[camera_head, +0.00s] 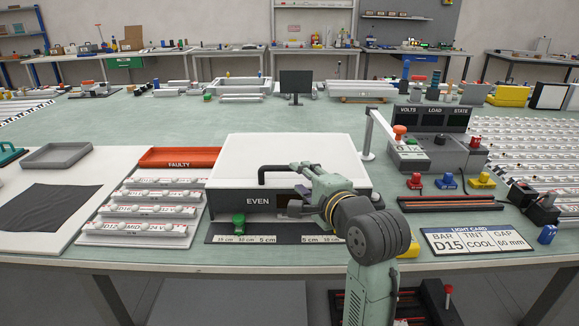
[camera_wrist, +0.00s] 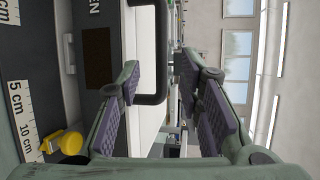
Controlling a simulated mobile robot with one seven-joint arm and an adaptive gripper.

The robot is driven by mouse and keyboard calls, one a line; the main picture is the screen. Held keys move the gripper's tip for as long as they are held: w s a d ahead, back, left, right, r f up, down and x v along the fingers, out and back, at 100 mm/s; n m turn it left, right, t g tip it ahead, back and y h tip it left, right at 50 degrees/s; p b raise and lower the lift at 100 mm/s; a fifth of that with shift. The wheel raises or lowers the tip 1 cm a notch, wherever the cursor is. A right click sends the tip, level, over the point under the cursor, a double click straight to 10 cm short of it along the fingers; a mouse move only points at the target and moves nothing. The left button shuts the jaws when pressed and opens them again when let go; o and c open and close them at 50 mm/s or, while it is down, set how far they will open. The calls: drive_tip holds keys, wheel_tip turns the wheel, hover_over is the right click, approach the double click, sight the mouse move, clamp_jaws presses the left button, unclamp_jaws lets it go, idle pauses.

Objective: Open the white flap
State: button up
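The white flap (camera_head: 290,150) is the flat top of a low box marked EVEN, and it lies closed. A black bar handle (camera_head: 262,176) stands at its front edge, its right part hidden by my gripper. In the wrist view the handle (camera_wrist: 163,50) shows as a dark loop against the white flap (camera_wrist: 144,45). My gripper (camera_head: 291,188) is at the box front, right of the handle's left end. In the wrist view my gripper (camera_wrist: 160,75) is open, with the handle's bar appearing between its fingertips. I cannot tell whether either finger touches it.
A green knob (camera_head: 238,222) sits by a ruler strip (camera_head: 250,239) below the box. A red FAULTY tray (camera_head: 180,157) is to the left. A thin post (camera_head: 367,135) and control console (camera_head: 435,155) stand to the right.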

drive_tip(key=p+x, duration=0.1)
drive_tip(key=x, duration=0.6)
drive_tip(key=shift+w+a, duration=0.1)
drive_tip(key=shift+w, duration=0.15)
drive_tip(key=shift+c, duration=0.3)
clamp_jaws()
